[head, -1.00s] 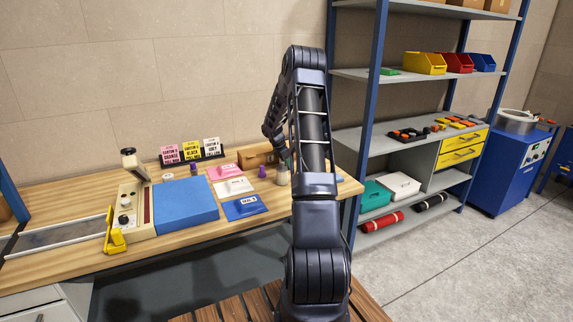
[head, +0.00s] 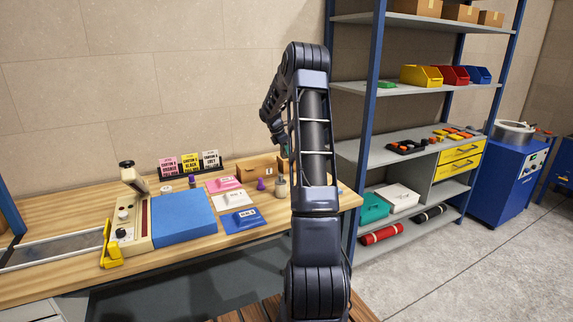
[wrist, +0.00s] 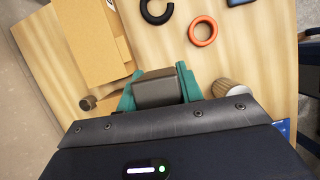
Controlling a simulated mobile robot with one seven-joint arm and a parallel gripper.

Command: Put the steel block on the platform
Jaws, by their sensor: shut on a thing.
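The steel block (wrist: 155,93), a grey block with a darker top part, sits between the two teal fingers of my gripper (wrist: 157,80) in the wrist view. The gripper is shut on it, above the wooden bench. In the head view my gripper (head: 284,150) is mostly hidden behind my arm, over the right end of the bench, and the block does not show. I cannot tell which thing is the platform; a flat blue slab (head: 183,218) lies on the bench beside a beige device (head: 128,222) with a raised lever.
In the wrist view, a cardboard box (wrist: 85,45), an orange ring (wrist: 203,31) and a black open ring (wrist: 146,13) lie near the gripper. A ribbed cylinder (wrist: 229,90) stands close to the right finger. Pink, white and blue (head: 241,220) labelled sheets lie on the bench. A shelf rack stands right.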

